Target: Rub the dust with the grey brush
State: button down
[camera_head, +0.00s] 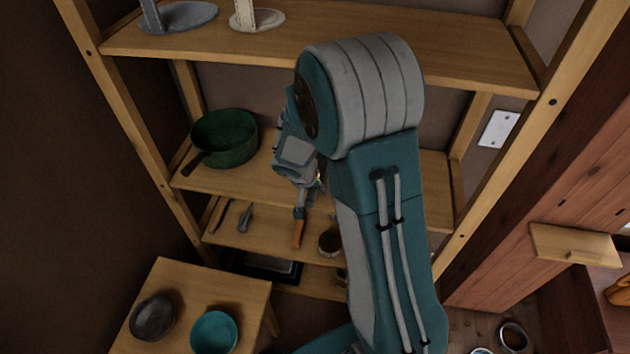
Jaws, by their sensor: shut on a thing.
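My gripper (303,190) points down in front of the lower shelves, partly hidden by my own arm. It is shut on a slim tool (298,234) with a long orange part hanging below the jaws and a greyish part near them. I cannot tell whether this tool is the grey brush. A small grey tool (245,217) lies on the lower shelf (262,236), left of my gripper. I cannot make out the dust in this view.
A green pan (224,138) stands on the middle shelf at left. A brown-filled cup (330,242) is right of the held tool. A small table (172,278) at front left bears a dark bowl (154,318) and a teal bowl (214,332). Wooden uprights flank the shelves.

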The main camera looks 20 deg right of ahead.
aim_at(308, 196)
jog(key=s+a, duration=0.2)
jog(key=s, duration=0.1)
jog(key=shift+a, duration=0.2)
jog(key=shift+w+d+r, duration=0.1)
jog(key=shift+w+d, duration=0.4)
jog(key=shift+w, duration=0.2)
jog(key=shift+w+d+r, duration=0.1)
jog(key=shift+w+d, duration=0.4)
jog(key=shift+w, duration=0.15)
jog(key=shift+f, duration=0.35)
jog(key=shift+w+a+r, duration=0.1)
jog(key=shift+w+a, duration=0.05)
jog(key=shift+a, duration=0.6)
jog(key=shift+w+a, duration=0.15)
jog(key=shift+a, duration=0.55)
jog(key=shift+w+a, duration=0.15)
jog(key=shift+a, duration=0.55)
jog(key=shift+w+a, duration=0.1)
jog(key=shift+a, duration=0.6)
